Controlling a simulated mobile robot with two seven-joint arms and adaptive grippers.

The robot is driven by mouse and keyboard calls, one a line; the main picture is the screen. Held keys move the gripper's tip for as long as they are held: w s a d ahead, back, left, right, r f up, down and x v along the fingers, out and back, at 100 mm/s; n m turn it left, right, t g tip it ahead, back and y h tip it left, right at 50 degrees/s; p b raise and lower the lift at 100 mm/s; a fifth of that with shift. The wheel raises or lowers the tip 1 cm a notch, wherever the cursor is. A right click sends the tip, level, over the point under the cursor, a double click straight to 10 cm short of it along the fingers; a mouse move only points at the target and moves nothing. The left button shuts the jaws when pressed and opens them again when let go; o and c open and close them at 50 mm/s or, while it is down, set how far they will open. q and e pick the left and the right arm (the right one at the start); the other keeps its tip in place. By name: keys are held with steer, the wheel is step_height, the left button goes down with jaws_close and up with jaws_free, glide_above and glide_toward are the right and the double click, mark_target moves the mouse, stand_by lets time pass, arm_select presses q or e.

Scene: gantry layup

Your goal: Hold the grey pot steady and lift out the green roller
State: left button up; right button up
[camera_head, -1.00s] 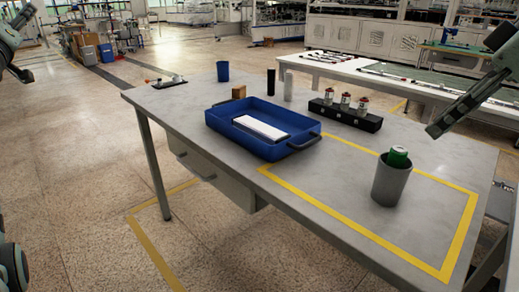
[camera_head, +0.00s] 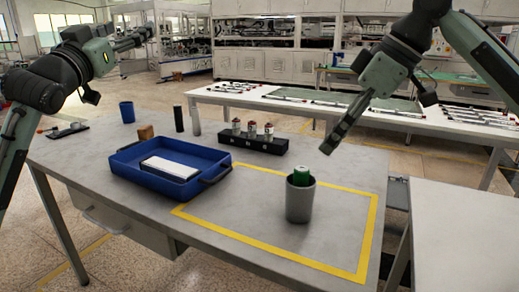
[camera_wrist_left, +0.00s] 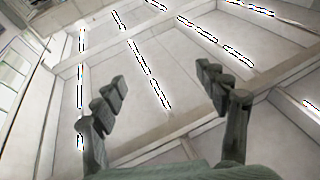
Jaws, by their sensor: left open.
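The grey pot (camera_head: 300,205) stands upright inside the yellow-taped rectangle on the table. The green roller (camera_head: 301,176) stands in it, with only its top showing above the rim. My right gripper (camera_head: 328,147) hangs above and slightly right of the pot, pointing down and apart from the roller. Its fingers overlap in this view, so their gap is hidden. My left gripper (camera_head: 138,40) is raised at the upper left, far from the pot. In the left wrist view its fingers (camera_wrist_left: 161,76) are spread and empty, facing the ceiling.
A blue tray (camera_head: 133,180) with a white block (camera_head: 170,168) lies left of the pot. Behind are a black rack (camera_head: 253,144) with several small parts, a dark cylinder (camera_head: 178,119) and a blue cup (camera_head: 127,112). The taped area (camera_head: 345,215) around the pot is clear.

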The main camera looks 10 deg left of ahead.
arm_select(q)
steer(key=d+f+m+g+h, duration=0.2)
steer(key=d+m+h, duration=0.35)
steer(key=d, duration=1.05)
steer(key=m+g+h, duration=0.2)
steer(key=g+h, duration=0.1)
steer(key=g, duration=0.2)
glide_above(292, 187)
steer(key=w+a, duration=0.3)
steer(key=a, duration=0.1)
step_height(292, 187, down, 12)
steer(key=s+d+f+g, duration=0.1)
steer(key=f, duration=0.3)
steer(key=s+d+f+n+g, duration=0.1)
steer(key=f, duration=0.4)
steer(key=s+d+f+g+y, duration=0.1)
steer(key=f, duration=0.4)
steer(key=shift+d+f+n+g, duration=0.1)
steer(key=shift+d+n+g, duration=0.25)
steer(key=shift+g, duration=0.05)
steer(key=shift+w+d+f, duration=0.1)
steer(key=shift+d+f, duration=0.05)
steer(key=shift+f, duration=0.15)
steer(key=shift+w+d+f, duration=0.2)
steer(key=shift+w, duration=0.05)
steer(key=x, duration=0.6)
steer(key=shift+w+d+f, duration=0.1)
steer(key=shift+w+d, duration=0.1)
steer(key=shift+w, duration=0.05)
